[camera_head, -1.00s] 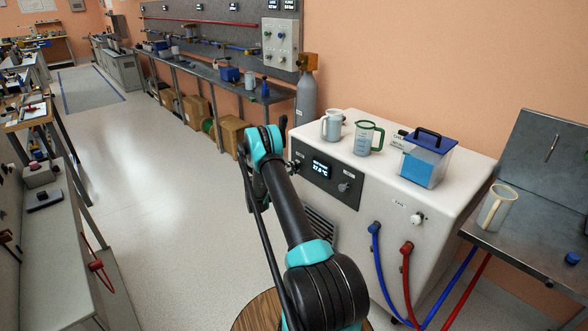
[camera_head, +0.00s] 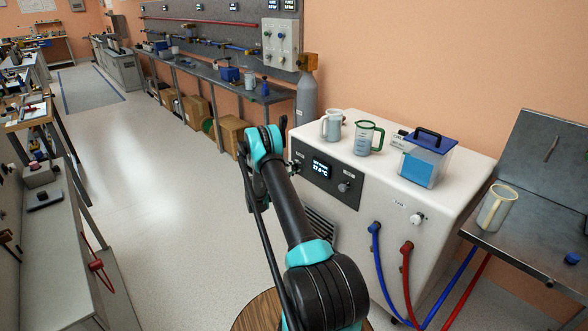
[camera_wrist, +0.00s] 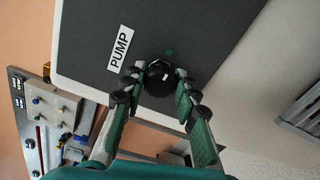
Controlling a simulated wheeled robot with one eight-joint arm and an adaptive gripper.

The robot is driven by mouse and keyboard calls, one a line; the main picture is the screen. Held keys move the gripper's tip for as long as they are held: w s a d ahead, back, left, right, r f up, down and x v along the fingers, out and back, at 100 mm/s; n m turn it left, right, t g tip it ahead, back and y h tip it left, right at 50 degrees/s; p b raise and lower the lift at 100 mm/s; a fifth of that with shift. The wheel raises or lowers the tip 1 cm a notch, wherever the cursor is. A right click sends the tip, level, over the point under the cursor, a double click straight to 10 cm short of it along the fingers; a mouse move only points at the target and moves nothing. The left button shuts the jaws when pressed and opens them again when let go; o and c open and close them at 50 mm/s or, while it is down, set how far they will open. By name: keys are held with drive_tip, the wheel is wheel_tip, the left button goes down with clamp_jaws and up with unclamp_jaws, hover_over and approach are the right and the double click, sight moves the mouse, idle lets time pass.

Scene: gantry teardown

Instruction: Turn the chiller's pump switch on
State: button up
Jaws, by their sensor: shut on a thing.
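The white chiller (camera_head: 340,235) stands at the right in the head view, with a dark front panel and a small lit display (camera_head: 321,168). In the wrist view, a label reading PUMP (camera_wrist: 120,48) sits beside a round black pump switch (camera_wrist: 160,78) with a white mark on it. A small green mark (camera_wrist: 169,53) lies next to the switch. My gripper (camera_wrist: 160,90) has its two fingers on either side of the switch and is shut on it. In the head view my arm hides most of the gripper and the switch.
On the chiller top stand a grey jug (camera_head: 332,125), a clear green-handled jug (camera_head: 368,138) and a blue-lidded container (camera_head: 426,160). The floor (camera_head: 150,200) left of my arm is clear.

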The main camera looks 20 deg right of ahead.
drive_tip(key=o, duration=1.2)
drive_tip(key=shift+c, duration=0.2)
drive_tip(key=shift+a, duration=0.15)
drive_tip(key=v, duration=1.1)
drive_tip(key=shift+s+a, duration=0.15)
drive_tip(key=shift+a, duration=0.25)
drive_tip(key=s+r+m+g+y, duration=0.25)
drive_tip(key=s+r+y, duration=0.55)
drive_tip(key=s+r, duration=0.8)
drive_tip(key=s+a+m+y, duration=0.1)
drive_tip(key=s+a+y, duration=0.2)
drive_tip(key=s, duration=0.7)
drive_tip(key=s+a+f+m+y, duration=0.1)
drive_tip(key=s+a+m+y, duration=0.1)
drive_tip(key=s+a, duration=0.4)
drive_tip(key=s+a+f+m+y, duration=0.1)
drive_tip(key=s+a+y, duration=0.3)
drive_tip(key=s, duration=1.1)
drive_tip(key=shift+s+a, duration=0.25)
drive_tip(key=shift+s, duration=0.05)
